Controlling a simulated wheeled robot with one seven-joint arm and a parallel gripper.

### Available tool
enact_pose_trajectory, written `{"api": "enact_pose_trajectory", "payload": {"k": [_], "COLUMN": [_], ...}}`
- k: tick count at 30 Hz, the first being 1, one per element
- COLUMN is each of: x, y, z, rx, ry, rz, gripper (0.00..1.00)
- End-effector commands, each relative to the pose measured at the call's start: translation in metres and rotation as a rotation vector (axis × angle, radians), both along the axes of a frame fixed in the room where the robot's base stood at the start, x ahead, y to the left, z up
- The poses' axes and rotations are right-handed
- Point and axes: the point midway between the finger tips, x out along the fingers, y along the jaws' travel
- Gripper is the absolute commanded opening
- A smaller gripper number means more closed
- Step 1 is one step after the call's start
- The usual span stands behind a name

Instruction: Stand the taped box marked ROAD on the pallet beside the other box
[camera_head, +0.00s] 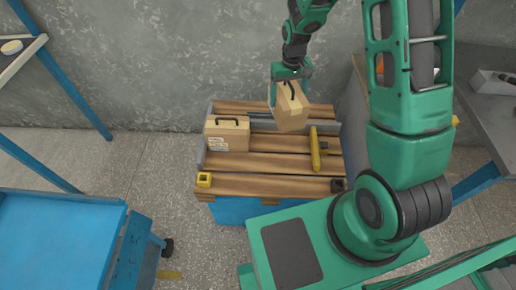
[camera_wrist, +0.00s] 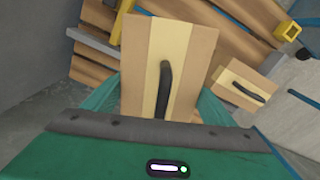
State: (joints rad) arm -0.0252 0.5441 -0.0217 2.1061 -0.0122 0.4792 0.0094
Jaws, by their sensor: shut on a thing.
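A tan taped box (camera_head: 291,108) with a black handle hangs tilted in my gripper (camera_head: 289,82), over the back right part of the pallet. In the wrist view its top (camera_wrist: 145,55) shows a pale tape strip and a dark handle, with green fingers on both sides of it. No ROAD mark is readable on it. The other box (camera_head: 227,134), tan with a black handle and a white label, stands on the left of the wooden pallet (camera_head: 262,184); it also shows in the wrist view (camera_wrist: 240,82). The held box appears apart from it.
A yellow tool or bar (camera_head: 315,150) lies on the pallet's right. A grey metal bar (camera_head: 262,122) lies along the back. A yellow bracket (camera_head: 204,180) and a dark one (camera_head: 338,185) sit at the front corners. The middle planks are bare.

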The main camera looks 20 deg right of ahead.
Motion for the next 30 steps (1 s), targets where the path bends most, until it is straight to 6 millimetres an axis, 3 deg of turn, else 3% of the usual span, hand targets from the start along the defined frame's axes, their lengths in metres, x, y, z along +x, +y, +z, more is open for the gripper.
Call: {"api": "enact_pose_trajectory", "payload": {"k": [11,30], "x": [-0.001,-0.018], "y": [0.001,0.045], "z": [0.004,0.031], "rx": [0.001,0.001], "ry": [-0.003,-0.003], "rz": [0.086,0.981], "gripper": [0.15,0.15]}}
